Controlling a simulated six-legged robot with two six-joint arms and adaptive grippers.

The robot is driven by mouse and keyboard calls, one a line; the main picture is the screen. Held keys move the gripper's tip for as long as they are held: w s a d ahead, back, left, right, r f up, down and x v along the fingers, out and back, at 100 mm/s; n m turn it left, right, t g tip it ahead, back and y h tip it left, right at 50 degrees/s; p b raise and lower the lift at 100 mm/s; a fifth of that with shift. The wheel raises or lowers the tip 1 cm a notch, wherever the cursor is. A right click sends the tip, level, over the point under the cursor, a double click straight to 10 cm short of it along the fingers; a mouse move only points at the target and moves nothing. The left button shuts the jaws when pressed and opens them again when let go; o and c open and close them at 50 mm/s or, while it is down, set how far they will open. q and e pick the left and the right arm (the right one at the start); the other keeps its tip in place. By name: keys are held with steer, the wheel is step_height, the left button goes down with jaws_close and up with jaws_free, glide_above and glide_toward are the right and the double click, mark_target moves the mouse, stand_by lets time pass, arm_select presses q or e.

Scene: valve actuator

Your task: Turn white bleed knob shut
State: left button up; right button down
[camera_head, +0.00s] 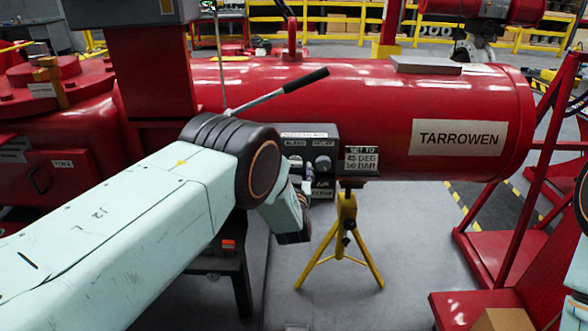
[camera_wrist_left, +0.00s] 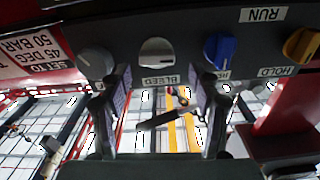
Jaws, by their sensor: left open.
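In the left wrist view, the white bleed knob (camera_wrist_left: 157,52) sits on a dark control panel, with an upside-down BLEED label just below it. My left gripper (camera_wrist_left: 160,78) is open, with one fingertip to each side of the knob's place in the picture and nothing held. I cannot tell whether either finger touches the knob. In the head view, my left gripper (camera_head: 308,178) is at the panel (camera_head: 328,134) under the red cylinder, and my arm hides part of the panel. The bleed knob is hard to make out there. My right gripper is not in view.
A grey knob (camera_wrist_left: 95,62) and a blue knob (camera_wrist_left: 220,50) flank the white one closely. A yellow knob (camera_wrist_left: 301,45) is farther right. A lever with a black grip (camera_head: 305,80) rises above the panel. A yellow tripod stand (camera_head: 345,230) is below it.

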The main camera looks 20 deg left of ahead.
arm_select(q)
steer(key=shift+w+a+f, duration=0.15)
steer(key=shift+w+f, duration=0.1)
steer(key=shift+w, duration=0.5)
steer(key=shift+w+f, duration=0.2)
steer(key=shift+w, duration=0.15)
steer(key=shift+s+r, duration=0.4)
steer(key=shift+s, duration=0.1)
steer(key=shift+c, duration=1.6)
steer(key=shift+w+f, duration=0.3)
steer(key=c, duration=0.8)
steer(key=shift+c, duration=0.2)
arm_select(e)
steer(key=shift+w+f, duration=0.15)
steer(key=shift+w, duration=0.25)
